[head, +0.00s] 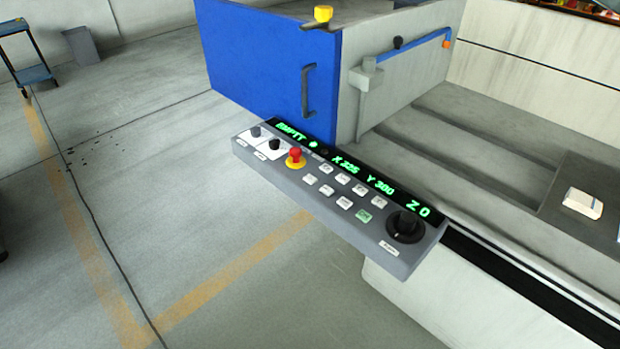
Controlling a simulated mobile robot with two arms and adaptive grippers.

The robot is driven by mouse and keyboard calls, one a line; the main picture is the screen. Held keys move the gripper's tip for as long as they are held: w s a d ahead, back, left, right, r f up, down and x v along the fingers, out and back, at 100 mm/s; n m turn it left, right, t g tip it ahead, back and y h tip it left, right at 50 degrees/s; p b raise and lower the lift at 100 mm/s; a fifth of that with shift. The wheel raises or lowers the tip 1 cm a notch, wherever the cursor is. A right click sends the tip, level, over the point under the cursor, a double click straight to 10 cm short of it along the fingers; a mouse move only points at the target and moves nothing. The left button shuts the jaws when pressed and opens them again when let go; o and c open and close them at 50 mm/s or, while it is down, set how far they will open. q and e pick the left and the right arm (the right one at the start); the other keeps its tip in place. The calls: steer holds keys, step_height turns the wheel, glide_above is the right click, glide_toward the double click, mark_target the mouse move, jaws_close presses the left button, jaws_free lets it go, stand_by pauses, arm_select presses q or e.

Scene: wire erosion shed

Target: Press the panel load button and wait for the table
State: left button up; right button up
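The grey control panel (335,226) juts out from the machine in the middle of the head view. Its dark display (360,174) shows green text that seems to read EMPTY, with X, Y and Z 0 values. Below it are several small white buttons (328,190) and one green-tinted button (364,216); their labels are too small to read, so I cannot tell which is load. A red emergency knob (295,155) and a black dial (405,225) are also on the panel. The machine bed (470,150) lies behind. Neither gripper is in view.
A blue door (262,68) with a dark handle stands behind the panel. A white block (582,203) sits on the machine bed at right. A blue cart (33,75) and grey bin (80,45) stand at far left.

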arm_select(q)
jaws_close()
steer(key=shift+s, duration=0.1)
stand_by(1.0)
